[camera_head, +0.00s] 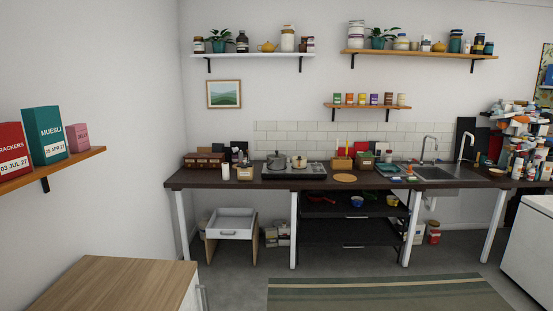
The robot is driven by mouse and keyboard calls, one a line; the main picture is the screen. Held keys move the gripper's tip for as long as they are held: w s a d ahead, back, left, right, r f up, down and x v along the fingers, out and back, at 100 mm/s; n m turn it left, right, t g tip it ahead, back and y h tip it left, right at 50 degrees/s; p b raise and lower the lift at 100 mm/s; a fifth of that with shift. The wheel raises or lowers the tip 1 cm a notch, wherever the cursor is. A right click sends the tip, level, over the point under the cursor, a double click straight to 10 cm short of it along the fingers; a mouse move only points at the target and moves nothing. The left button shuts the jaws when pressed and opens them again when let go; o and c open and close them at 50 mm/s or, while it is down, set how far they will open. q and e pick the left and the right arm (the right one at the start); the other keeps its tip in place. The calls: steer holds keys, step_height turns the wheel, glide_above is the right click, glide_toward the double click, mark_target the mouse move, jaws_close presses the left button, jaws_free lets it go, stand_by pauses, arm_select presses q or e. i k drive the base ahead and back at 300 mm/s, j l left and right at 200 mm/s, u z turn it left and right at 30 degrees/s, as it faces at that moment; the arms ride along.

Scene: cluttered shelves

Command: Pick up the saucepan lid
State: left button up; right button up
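Two small pots stand side by side on the hob (311,174) on the dark worktop across the room. The left pot (277,163) looks dark grey and the right pot (299,163) lighter grey. Each seems to have a lid with a knob on top, but they are too small to tell which is the saucepan. Neither of my grippers shows in the head view.
The worktop (225,181) holds a brown case (203,160), a round wooden board (344,178) and a sink (433,173). Clutter is piled at the far right. A wooden-topped cabinet (120,283) stands at the front left. A striped rug (385,294) lies on open floor before the worktop.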

mark_target(276, 154)
steer(key=i+z, duration=0.15)
steer(key=i, duration=2.8)
